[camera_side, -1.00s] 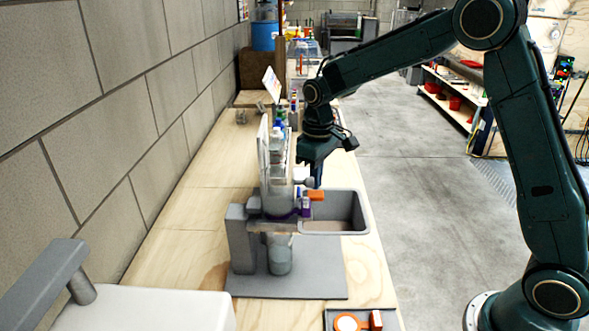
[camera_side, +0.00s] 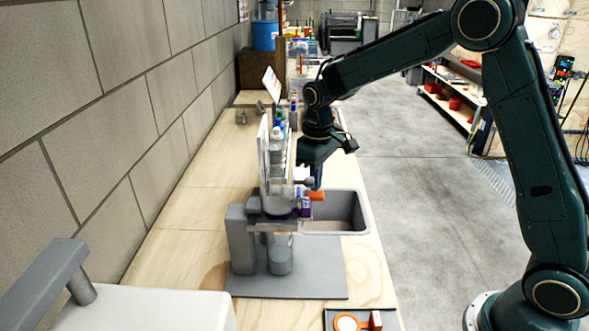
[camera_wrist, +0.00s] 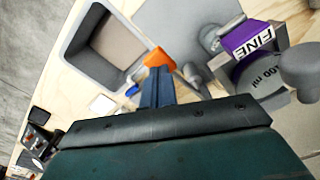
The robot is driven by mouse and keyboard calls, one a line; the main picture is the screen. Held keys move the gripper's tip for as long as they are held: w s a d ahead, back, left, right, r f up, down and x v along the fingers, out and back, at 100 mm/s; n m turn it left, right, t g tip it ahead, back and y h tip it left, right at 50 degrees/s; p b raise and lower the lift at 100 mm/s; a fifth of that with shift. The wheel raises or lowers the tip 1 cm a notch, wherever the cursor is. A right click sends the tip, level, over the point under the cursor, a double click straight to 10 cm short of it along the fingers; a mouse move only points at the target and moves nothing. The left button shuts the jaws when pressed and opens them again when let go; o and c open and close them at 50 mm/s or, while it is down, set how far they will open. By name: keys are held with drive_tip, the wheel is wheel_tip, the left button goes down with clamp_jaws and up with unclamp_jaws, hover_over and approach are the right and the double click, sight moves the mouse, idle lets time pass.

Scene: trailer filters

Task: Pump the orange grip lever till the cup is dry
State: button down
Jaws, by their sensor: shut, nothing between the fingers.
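The orange grip lever (camera_side: 317,195) sticks out to the right of the pump assembly; it also shows in the wrist view (camera_wrist: 157,57). My gripper (camera_side: 316,184) is shut and empty, its fingertips at the lever. In the wrist view the shut fingers (camera_wrist: 157,85) reach to the orange grip, seemingly touching it. The clear cup (camera_side: 279,203) sits in the grey stand, with a purple collar (camera_wrist: 252,50) marked "FINE" and a "00 ml" marking beside it. A clear vessel (camera_side: 280,258) with greyish contents stands below. I cannot tell the cup's liquid level.
A grey basin (camera_side: 350,232) is set in the wooden bench right of the stand. A tray with an orange-rimmed disc (camera_side: 346,322) lies at the front edge. Bottles (camera_side: 279,130) stand behind the pump, and a block wall is left.

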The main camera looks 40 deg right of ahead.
sight(315, 199)
drive_tip(key=shift+f, duration=3.05)
drive_tip(key=shift+r, duration=3.35)
drive_tip(key=shift+f, duration=0.1)
drive_tip(key=shift+f, duration=3.15)
drive_tip(key=shift+r, duration=3.25)
